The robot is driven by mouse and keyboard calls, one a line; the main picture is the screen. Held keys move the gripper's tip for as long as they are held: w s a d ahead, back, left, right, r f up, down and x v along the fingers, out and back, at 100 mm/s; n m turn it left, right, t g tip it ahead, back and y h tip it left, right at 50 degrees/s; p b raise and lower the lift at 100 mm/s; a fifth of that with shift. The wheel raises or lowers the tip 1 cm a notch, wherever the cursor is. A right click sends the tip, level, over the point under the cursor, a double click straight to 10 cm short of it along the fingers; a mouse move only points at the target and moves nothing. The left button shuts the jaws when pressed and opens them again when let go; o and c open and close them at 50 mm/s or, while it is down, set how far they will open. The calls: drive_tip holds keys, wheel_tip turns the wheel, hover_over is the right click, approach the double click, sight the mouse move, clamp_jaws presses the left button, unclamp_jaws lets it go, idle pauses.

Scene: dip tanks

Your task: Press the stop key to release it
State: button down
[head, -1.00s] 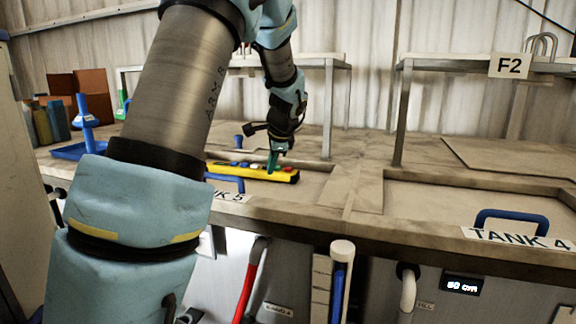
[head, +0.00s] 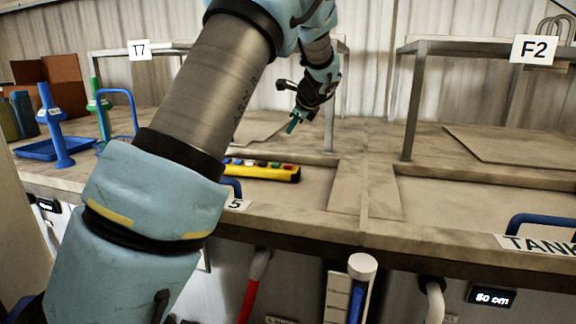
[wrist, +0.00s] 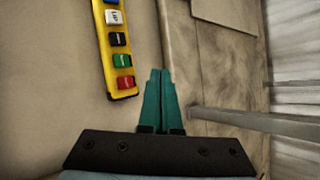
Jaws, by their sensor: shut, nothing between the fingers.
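The yellow key box (head: 262,171) lies on the tank 5 lid, partly hidden behind my arm in the head view. In the wrist view the yellow box (wrist: 121,62) shows a row of coloured keys. The red key (wrist: 125,82) sits at its end, with a green key (wrist: 122,61) beside it; I cannot read a stop label or tell whether any key is pressed in. My gripper (head: 292,126) is above the box, apart from it. In the wrist view the green fingers of my gripper (wrist: 160,72) are together and empty, to the right of the red key.
A metal rack leg (head: 329,105) stands close behind my gripper. It seems to show as a grey bar in the wrist view (wrist: 255,122). Blue and green upright tools (head: 53,125) stand at the left. The bench top at right (head: 440,145) is clear.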

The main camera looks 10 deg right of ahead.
drive_tip(key=shift+f, duration=0.1)
drive_tip(key=b, duration=0.6)
hover_over(291, 166)
wheel_tip(291, 166, down, 7)
drive_tip(key=shift+w+d+f, duration=0.1)
drive_tip(key=shift+f, duration=0.05)
drive_tip(key=shift+f+b, duration=0.6)
drive_tip(key=shift+f, duration=0.1)
idle(1.1)
drive_tip(key=shift+f, duration=0.4)
drive_tip(key=shift+f+b, duration=0.45)
idle(0.5)
idle(0.4)
drive_tip(key=shift+r+p, duration=0.85)
drive_tip(key=shift+r, duration=0.05)
drive_tip(key=shift+r, duration=0.1)
